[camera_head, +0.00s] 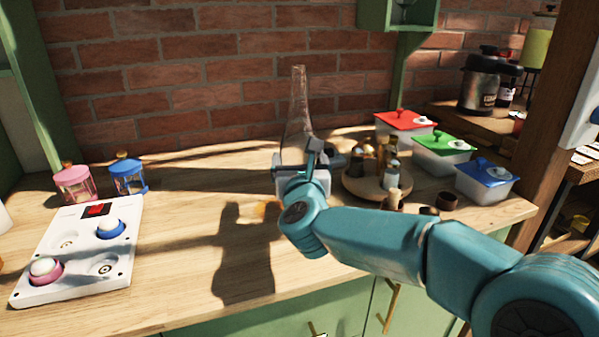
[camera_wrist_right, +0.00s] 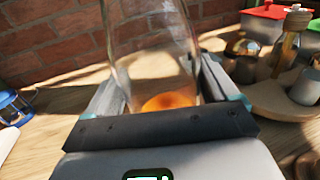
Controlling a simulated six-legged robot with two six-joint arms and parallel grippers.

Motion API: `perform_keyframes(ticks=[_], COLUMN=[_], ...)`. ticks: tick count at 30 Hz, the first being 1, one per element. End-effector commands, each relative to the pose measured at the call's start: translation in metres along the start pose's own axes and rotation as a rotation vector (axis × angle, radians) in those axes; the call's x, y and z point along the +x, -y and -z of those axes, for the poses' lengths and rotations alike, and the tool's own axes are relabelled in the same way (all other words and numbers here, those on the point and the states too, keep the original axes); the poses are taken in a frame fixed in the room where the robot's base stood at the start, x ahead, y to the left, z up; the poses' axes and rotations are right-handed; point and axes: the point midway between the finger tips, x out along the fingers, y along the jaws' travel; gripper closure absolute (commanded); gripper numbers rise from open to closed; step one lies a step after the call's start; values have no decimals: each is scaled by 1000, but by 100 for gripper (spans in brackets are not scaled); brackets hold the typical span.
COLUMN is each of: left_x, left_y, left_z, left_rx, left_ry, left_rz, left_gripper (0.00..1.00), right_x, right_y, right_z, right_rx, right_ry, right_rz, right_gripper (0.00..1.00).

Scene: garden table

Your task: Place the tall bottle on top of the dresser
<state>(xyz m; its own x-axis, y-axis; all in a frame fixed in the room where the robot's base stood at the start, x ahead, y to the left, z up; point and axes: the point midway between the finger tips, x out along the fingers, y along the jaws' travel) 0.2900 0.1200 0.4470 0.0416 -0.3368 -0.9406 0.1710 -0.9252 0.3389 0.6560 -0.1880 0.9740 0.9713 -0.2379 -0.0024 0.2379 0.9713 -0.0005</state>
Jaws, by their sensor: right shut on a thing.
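The tall bottle (camera_head: 299,108) is clear glass with a long narrow neck and stands upright in the head view. My right gripper (camera_head: 305,160) is shut on its lower body. In the right wrist view the bottle (camera_wrist_right: 150,60) sits between the two fingers, with an orange patch showing at its base. The dresser (camera_head: 180,236) has a light wooden top and green front with drawer handles. The bottle is over the dresser top; its base is hidden behind my gripper in the head view, so I cannot tell whether it touches. My left gripper is not in view.
A round wooden tray (camera_head: 351,186) with small bottles stands right of the bottle. Red (camera_head: 400,122), green (camera_head: 443,145) and blue-lidded (camera_head: 487,172) containers line the right. A white panel with buttons (camera_head: 75,258) lies left, near pink and blue lanterns. The middle front is clear.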

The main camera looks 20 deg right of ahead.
Motion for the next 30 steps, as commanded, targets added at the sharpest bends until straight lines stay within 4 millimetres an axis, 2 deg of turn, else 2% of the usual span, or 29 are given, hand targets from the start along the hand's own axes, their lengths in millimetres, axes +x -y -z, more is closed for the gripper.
perform_keyframes(ticks=[3,13,14,15,24,26,30], left_x=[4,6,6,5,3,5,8], left_y=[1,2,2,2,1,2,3], left_z=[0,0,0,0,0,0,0], left_rx=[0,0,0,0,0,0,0], left_ry=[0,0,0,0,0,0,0], left_rz=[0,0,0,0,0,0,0], left_gripper=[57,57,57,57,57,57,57], right_x=[0,0,0,0,-2,-10,-39], right_y=[1,1,0,0,0,0,0], right_z=[8,10,13,12,10,11,11], right_rx=[1,2,1,1,1,1,1], right_ry=[7,7,2,2,2,2,4], right_rz=[2,2,0,0,0,-2,-3], right_gripper=[78,78,10,0,0,0,0])
